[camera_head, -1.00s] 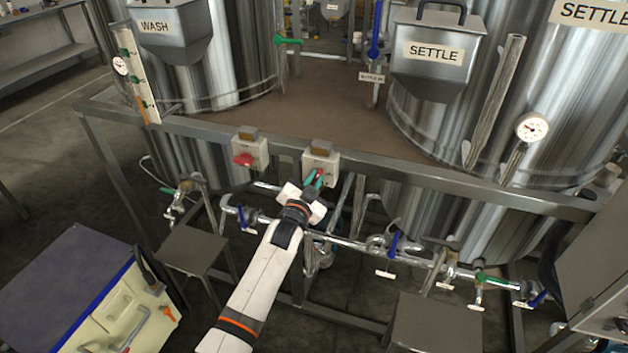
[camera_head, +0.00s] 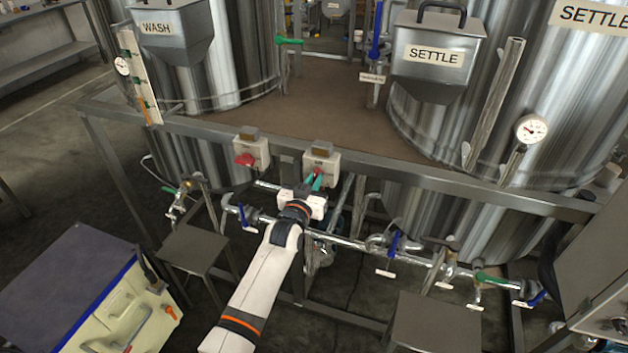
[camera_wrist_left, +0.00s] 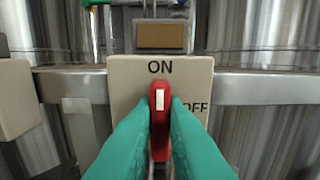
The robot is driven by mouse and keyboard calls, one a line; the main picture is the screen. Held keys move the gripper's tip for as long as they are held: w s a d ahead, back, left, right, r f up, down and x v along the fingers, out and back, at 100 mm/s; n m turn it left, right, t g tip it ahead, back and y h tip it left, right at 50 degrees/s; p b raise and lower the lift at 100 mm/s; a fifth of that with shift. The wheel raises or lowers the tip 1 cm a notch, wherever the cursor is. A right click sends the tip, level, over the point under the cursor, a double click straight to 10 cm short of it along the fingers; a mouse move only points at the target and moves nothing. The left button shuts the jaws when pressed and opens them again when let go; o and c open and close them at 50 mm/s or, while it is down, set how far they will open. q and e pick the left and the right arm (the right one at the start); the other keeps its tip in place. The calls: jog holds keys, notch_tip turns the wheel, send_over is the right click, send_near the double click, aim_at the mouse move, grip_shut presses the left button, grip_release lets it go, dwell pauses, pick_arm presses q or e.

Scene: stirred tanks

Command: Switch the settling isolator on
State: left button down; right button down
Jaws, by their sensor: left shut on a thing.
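The isolator box (camera_head: 321,160) under the settle side is pale, with a red handle (camera_head: 317,172). In the left wrist view its face (camera_wrist_left: 125,75) reads ON at the top and OFF at the right. The red handle (camera_wrist_left: 159,90) stands upright there, its white mark pointing up to ON. My left gripper (camera_head: 314,180) is shut on this handle, with one teal finger on each side. My right gripper is not in view.
A second isolator box (camera_head: 251,153) with a red handle is to the left on the same steel rail (camera_head: 420,176). Pipes with blue and green valve levers run below. A cream and blue cart (camera_head: 95,290) stands at lower left. Steel tanks (camera_head: 240,60) rise behind.

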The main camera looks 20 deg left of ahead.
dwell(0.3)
pick_arm(q)
jog(key=c, duration=1.5)
grip_release()
jog(key=shift+o, duration=0.2)
jog(key=shift+s, duration=0.1)
jog(key=s+b, duration=0.1)
jog(key=s, duration=1.1)
jog(key=shift+a, duration=0.2)
